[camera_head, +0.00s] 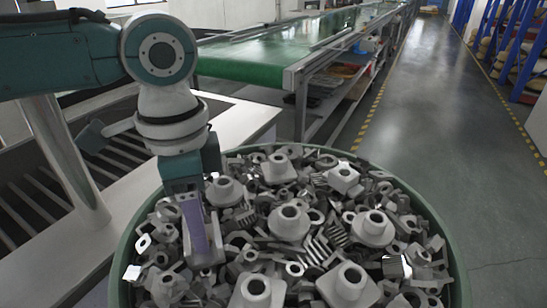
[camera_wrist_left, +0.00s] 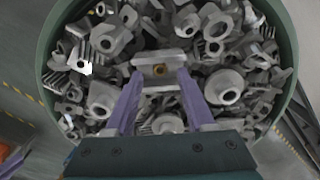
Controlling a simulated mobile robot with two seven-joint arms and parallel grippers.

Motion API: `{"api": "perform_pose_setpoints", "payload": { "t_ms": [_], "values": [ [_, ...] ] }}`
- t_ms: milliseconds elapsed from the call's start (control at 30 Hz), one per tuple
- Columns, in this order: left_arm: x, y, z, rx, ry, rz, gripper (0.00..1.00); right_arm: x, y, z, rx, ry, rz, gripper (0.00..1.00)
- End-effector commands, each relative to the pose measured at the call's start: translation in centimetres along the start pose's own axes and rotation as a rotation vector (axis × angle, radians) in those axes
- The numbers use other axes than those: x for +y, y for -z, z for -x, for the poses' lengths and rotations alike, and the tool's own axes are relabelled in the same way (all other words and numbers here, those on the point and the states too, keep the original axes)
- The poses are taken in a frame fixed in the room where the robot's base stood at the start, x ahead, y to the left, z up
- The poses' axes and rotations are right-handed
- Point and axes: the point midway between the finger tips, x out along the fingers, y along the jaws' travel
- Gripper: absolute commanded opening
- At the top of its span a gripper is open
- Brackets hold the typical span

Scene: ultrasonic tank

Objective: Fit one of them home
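Several grey flanged parts with raised round collars lie in a large green round bin (camera_head: 456,262). One is near the middle of the pile (camera_head: 288,222), another to its right (camera_head: 373,228). My left gripper (camera_head: 204,258) points down into the left side of the pile, its purple fingers among the parts. In the left wrist view the two fingers (camera_wrist_left: 161,74) stand apart, with a grey plate-like part with a hole (camera_wrist_left: 159,69) just beyond and between the tips. I see no clear grip on it. My right gripper is not in view.
Smaller grey nuts, brackets and ribbed pieces fill the bin around the flanged parts. A light grey bench with a dark slatted recess (camera_head: 30,205) stands left of the bin. A green conveyor (camera_head: 255,58) runs behind; the floor (camera_head: 420,110) at right is clear.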

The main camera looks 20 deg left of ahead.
Motion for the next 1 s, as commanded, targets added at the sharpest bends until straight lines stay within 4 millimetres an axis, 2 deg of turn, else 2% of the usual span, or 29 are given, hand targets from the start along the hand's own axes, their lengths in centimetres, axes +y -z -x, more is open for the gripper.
{"api": "perform_pose_setpoints", "payload": {
  "t_ms": [233, 333, 700, 833, 1000],
  "values": [
    [0.0, 0.0, 0.1, 0.0, 0.0, 0.0, 0.56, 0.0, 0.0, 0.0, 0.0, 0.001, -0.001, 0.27],
    [-0.1, 0.0, 0.8, 0.002, 0.001, 0.0, 0.56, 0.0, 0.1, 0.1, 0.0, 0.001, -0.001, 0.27],
    [-0.1, 0.0, 7.8, 0.003, 0.003, 0.0, 0.56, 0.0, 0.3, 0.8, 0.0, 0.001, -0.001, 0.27],
    [-0.1, 0.0, 9.3, 0.001, 0.002, 0.0, 0.56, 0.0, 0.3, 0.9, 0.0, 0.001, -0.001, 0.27],
    [0.0, 0.0, 10.0, 0.0, 0.0, 0.001, 0.56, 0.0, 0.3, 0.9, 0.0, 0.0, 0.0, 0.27]
  ]
}}
